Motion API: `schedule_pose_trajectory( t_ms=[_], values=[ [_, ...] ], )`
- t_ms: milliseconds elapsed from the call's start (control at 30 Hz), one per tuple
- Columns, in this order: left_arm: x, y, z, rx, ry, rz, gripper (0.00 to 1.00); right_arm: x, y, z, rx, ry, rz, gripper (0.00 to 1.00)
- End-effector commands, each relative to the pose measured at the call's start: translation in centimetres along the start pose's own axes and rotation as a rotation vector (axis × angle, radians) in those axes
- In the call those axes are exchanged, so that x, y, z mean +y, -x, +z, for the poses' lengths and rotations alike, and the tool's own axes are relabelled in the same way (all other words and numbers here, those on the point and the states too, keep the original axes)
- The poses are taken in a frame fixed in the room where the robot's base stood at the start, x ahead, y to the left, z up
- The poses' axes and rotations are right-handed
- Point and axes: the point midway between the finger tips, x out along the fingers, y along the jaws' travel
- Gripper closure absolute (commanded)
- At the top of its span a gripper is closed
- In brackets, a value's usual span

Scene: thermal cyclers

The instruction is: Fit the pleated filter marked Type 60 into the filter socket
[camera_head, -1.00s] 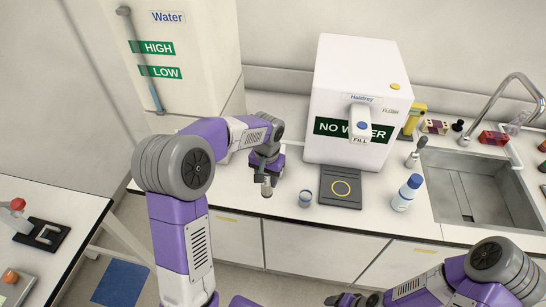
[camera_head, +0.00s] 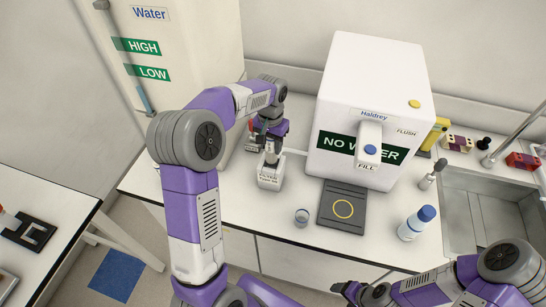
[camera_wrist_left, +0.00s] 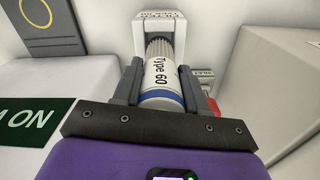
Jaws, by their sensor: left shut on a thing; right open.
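My left gripper (camera_head: 270,137) is shut on the pleated filter (camera_head: 270,156), over the counter left of the white machine. In the left wrist view the filter (camera_wrist_left: 163,80) is a white cylinder marked Type 60, with a blue band near the fingers and grey pleats at the far end. Its pleated end points at the filter socket (camera_wrist_left: 160,22), a white block with FILTER lettering. The socket (camera_head: 270,180) also shows just below the filter in the head view. How far the filter is in it I cannot tell. My right gripper (camera_head: 345,289) is open at the bottom edge.
A white machine (camera_head: 370,100) marked NO WATER stands to the right. A sink (camera_head: 480,215) lies further right.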

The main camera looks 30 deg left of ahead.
Motion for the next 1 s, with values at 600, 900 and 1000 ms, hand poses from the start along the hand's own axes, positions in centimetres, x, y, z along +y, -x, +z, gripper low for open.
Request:
schedule_pose_trajectory(
  t_ms=[600,900,1000],
  values=[
    [0.0,-5.6,-0.1,0.003,0.000,0.000,0.96,0.1,-0.2,-0.1,0.001,0.000,0.000,0.28],
    [0.0,-6.0,0.0,0.002,-0.001,0.000,0.49,0.2,-0.5,-0.1,0.001,0.000,0.000,0.28],
    [0.0,-6.0,0.0,0.002,-0.001,0.000,0.34,0.2,-0.4,-0.1,0.001,0.000,0.000,0.28]
  ],
)
